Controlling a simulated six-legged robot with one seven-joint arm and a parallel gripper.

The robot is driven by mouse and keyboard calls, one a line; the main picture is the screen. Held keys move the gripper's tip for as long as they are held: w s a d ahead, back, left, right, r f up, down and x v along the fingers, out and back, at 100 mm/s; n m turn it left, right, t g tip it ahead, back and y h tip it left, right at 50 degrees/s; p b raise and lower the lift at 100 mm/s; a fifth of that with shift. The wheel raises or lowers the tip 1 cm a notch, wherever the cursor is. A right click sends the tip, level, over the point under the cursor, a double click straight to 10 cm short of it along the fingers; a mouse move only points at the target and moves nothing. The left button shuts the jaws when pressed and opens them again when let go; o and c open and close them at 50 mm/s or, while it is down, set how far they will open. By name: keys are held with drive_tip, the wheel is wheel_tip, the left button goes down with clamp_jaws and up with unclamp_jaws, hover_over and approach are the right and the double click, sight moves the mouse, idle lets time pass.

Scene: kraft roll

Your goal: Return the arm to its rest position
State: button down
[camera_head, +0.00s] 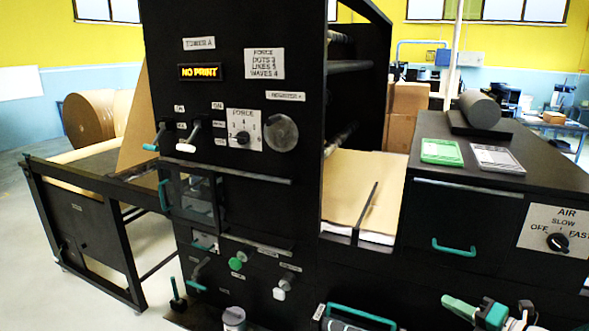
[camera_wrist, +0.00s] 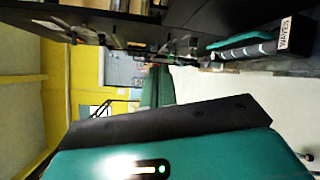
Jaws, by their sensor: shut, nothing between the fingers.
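My gripper (camera_head: 458,305) shows at the lower right of the head view, teal with pale and dark parts behind it. It points left, is shut and holds nothing. It is in front of the black machine's lower right part, and the rest of my arm is mostly cut off by the bottom edge. The wrist view looks sideways along the machine, with the picture turned on its side. A teal body with a small light and a dark bar, which look like parts of me, fill its lower part; no fingertips can be made out there.
The black machine (camera_head: 290,195) fills the middle, with levers, knobs and a NO PRINT display (camera_head: 200,72). A teal bar handle (camera_head: 360,316) lies near my gripper; an AIR dial (camera_head: 558,242) is at right. A brown paper roll (camera_head: 90,117) stands far left. Pale floor (camera_wrist: 215,88) is open.

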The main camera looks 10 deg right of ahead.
drive_tip(key=s+a+n+g, duration=0.2)
drive_tip(key=a+n+g, duration=0.3)
drive_tip(key=a+n, duration=0.6)
drive_tip(key=s+a+n+g, duration=0.2)
drive_tip(key=a+n+g, duration=0.4)
drive_tip(key=a+n, duration=0.45)
drive_tip(key=s+a+r+n+h, duration=0.3)
drive_tip(key=s+n, duration=0.1)
drive_tip(key=n, duration=0.7)
drive_tip(key=s+a+r+n+t+h, duration=0.1)
drive_tip(key=s+a+r+n+h, duration=0.2)
drive_tip(key=n, duration=0.9)
drive_tip(key=shift+s+a+r+t+h, duration=0.25)
drive_tip(key=shift+s+h, duration=0.25)
drive_tip(key=shift+s, duration=0.25)
